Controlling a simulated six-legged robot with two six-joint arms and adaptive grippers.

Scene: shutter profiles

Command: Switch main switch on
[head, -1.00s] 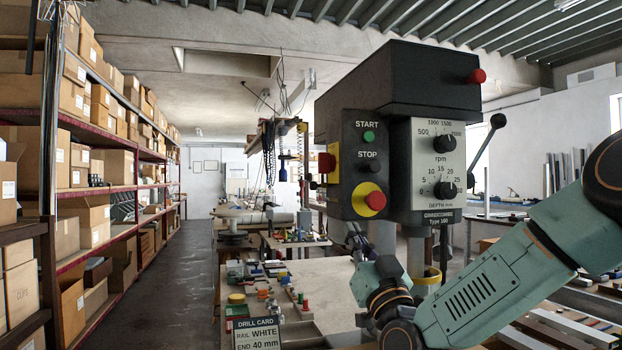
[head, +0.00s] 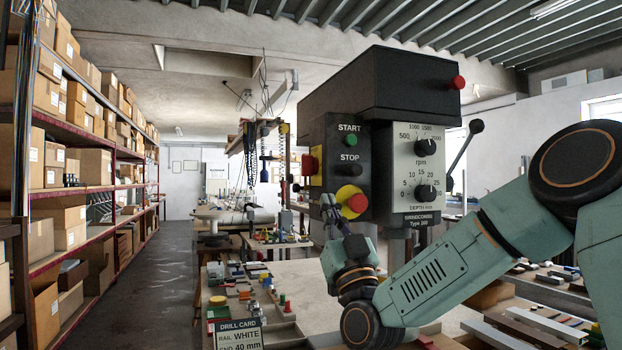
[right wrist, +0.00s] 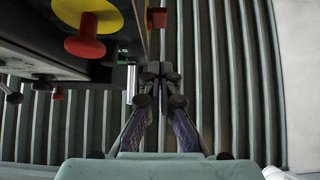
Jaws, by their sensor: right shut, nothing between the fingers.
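The black drill head (head: 375,85) carries a front panel with a green START button (head: 352,141), a black STOP button (head: 351,170) and a red mushroom button on yellow (head: 357,203). A red switch on a yellow plate (head: 309,164) sits on its left side; I take this as the main switch. In the right wrist view a red part (right wrist: 158,17) shows on that side. My right gripper (head: 328,201) is shut and empty, pointing up just left of the mushroom button, below the side switch. The wrist view shows its fingertips (right wrist: 155,72) together. My left gripper is out of view.
A speed and depth dial plate (head: 417,167) and a lever (head: 475,127) are on the drill's right. A drill card (head: 239,334) reads rail WHITE, end 40 mm. The workbench (head: 300,285) holds small coloured parts. Shelves of boxes (head: 80,190) line the left.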

